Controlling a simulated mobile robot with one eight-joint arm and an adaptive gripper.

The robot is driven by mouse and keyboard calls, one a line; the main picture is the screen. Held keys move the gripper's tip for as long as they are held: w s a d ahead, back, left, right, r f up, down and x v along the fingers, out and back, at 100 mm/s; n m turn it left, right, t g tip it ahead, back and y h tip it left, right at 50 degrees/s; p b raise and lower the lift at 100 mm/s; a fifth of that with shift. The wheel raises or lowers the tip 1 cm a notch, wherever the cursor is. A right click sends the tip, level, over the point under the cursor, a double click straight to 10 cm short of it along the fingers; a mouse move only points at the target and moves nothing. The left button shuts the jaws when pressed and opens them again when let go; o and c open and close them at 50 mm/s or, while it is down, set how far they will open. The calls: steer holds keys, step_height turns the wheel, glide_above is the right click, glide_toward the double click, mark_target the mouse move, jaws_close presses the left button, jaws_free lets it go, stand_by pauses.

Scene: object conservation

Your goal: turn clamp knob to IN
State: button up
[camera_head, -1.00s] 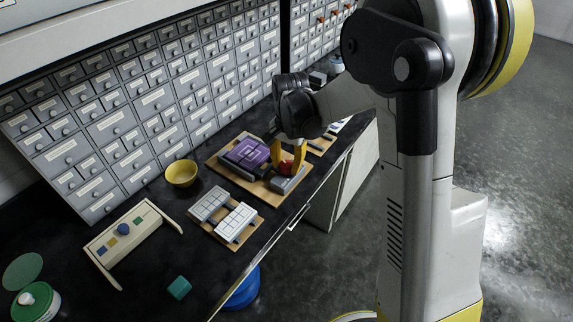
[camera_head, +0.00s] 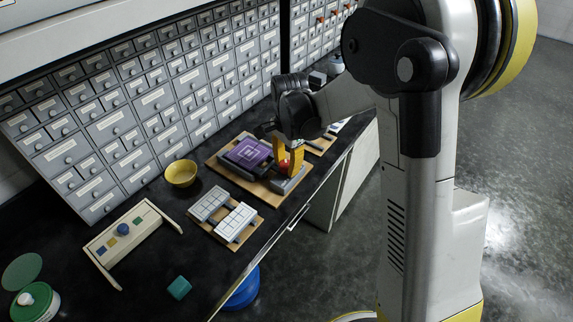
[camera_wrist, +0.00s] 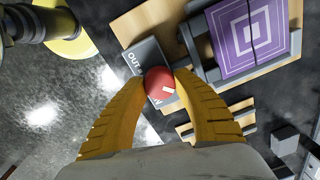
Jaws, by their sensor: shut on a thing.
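The clamp knob (camera_wrist: 159,84) is red with a white mark, on a grey block lettered OUT (camera_wrist: 137,62) at its upper left in the wrist view. The other lettering is mostly hidden by the knob and a finger. My gripper (camera_wrist: 160,88) has its yellow fingers shut on the knob, one on each side. In the head view my gripper (camera_head: 289,160) points down over the knob (camera_head: 284,164). The white mark points to the lower right in the wrist view. A purple tile with nested squares (camera_head: 247,153) lies in the clamp next to the block.
The clamp's wooden board (camera_head: 233,176) sits near the counter's front edge. A yellow bowl (camera_head: 181,173), white tile racks (camera_head: 234,222), a cream box (camera_head: 130,240) and a teal block (camera_head: 179,288) stand to the left. Drawer cabinets rise behind.

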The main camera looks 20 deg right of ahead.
mark_target(287, 166)
steer(key=shift+s+d+m, duration=0.1)
steer(key=shift+m, duration=2.5)
steer(key=shift+s+m, duration=0.1)
steer(key=shift+m, duration=2.4)
steer(key=o, duration=1.2)
step_height(287, 166, up, 12)
steer(key=shift+s, duration=0.15)
